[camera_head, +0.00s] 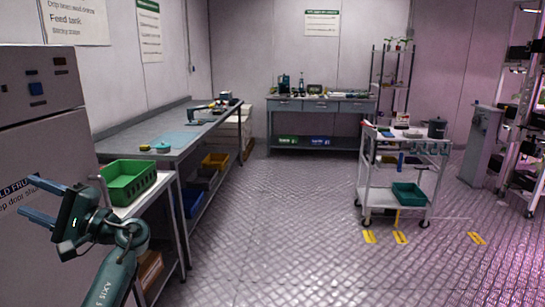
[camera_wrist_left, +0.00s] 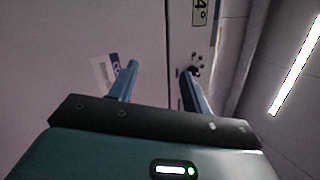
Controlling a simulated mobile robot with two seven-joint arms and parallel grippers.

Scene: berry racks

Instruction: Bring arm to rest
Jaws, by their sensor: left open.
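My left gripper (camera_head: 40,200) is raised at the lower left of the head view, in front of the grey cabinet (camera_head: 40,115) with a door label. Its two blue fingers are spread apart with nothing between them. In the left wrist view the open fingers (camera_wrist_left: 162,85) point toward a pale panel surface with a label on it. My right gripper is not in view.
A green crate (camera_head: 128,183) stands on a small side table just right of my left gripper. A long workbench (camera_head: 175,135) runs along the left wall. A white cart (camera_head: 375,180) with a teal bin stands at the right. The middle floor is clear.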

